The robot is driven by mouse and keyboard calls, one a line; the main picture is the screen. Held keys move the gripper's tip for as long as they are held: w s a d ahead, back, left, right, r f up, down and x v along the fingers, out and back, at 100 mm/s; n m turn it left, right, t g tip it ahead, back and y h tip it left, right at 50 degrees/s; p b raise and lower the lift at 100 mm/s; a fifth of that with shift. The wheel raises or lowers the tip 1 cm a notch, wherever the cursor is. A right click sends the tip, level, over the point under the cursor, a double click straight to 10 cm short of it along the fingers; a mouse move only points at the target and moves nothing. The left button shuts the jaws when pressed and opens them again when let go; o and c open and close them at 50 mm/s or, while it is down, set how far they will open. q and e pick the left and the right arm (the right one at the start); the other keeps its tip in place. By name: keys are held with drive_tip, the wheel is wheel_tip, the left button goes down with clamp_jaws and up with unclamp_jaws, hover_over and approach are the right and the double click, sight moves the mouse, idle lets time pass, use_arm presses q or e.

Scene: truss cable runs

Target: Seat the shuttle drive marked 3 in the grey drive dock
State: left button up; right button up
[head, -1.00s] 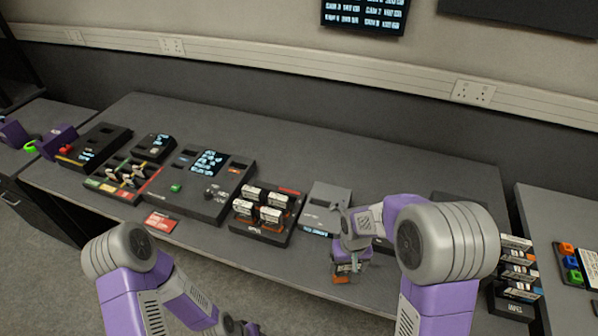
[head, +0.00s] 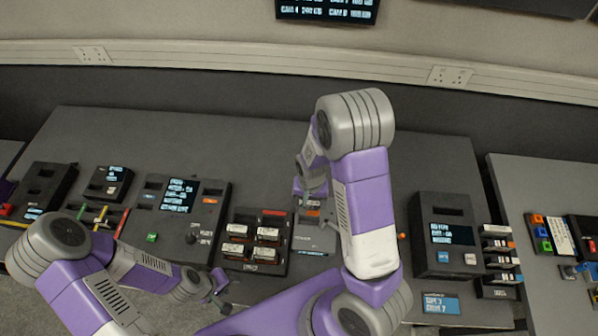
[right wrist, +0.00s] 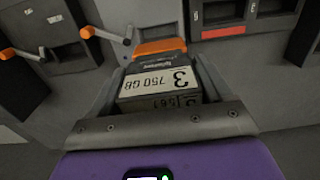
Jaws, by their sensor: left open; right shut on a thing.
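The shuttle drive marked 3 (right wrist: 158,84) has a white label reading 750 GB and an orange end. My right gripper (right wrist: 160,75) is shut on it in the right wrist view. In the head view the right gripper (head: 312,198) holds it above the bench, close to the light grey drive dock (head: 314,240). My arm hides part of the dock. The drive is apart from the dock, as far as I can tell. My left gripper (head: 219,287) is open and empty, low in front of the bench.
A black rack (head: 285,258) with several white-labelled drives stands left of the dock. A black console with a screen (head: 446,232) and another stack of drives (head: 498,255) stand to the right. Orange levers (right wrist: 104,35) show in the right wrist view. The bench's back is clear.

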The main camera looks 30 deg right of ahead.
sight(309, 213)
drive_tip(key=shift+w, duration=0.1)
use_arm(q)
drive_tip(key=shift+s+f+b, duration=0.3)
drive_tip(key=shift+f+b, duration=0.25)
drive_tip(key=shift+b, duration=0.2)
use_arm(e)
drive_tip(key=shift+s+f, duration=0.45)
drive_tip(key=shift+f, duration=0.25)
use_arm(q)
drive_tip(key=shift+w+f+b, duration=0.2)
drive_tip(key=shift+f+b, duration=0.9)
drive_tip(key=shift+f, duration=0.05)
use_arm(e)
drive_tip(key=f, duration=0.3)
drive_tip(key=shift+w, duration=0.2)
use_arm(q)
drive_tip(key=shift+f+b, duration=0.75)
use_arm(e)
drive_tip(key=shift+f, duration=0.8)
use_arm(q)
drive_tip(key=shift+f+b, duration=1)
drive_tip(key=shift+b, duration=0.05)
use_arm(e)
drive_tip(key=shift+f, duration=1.15)
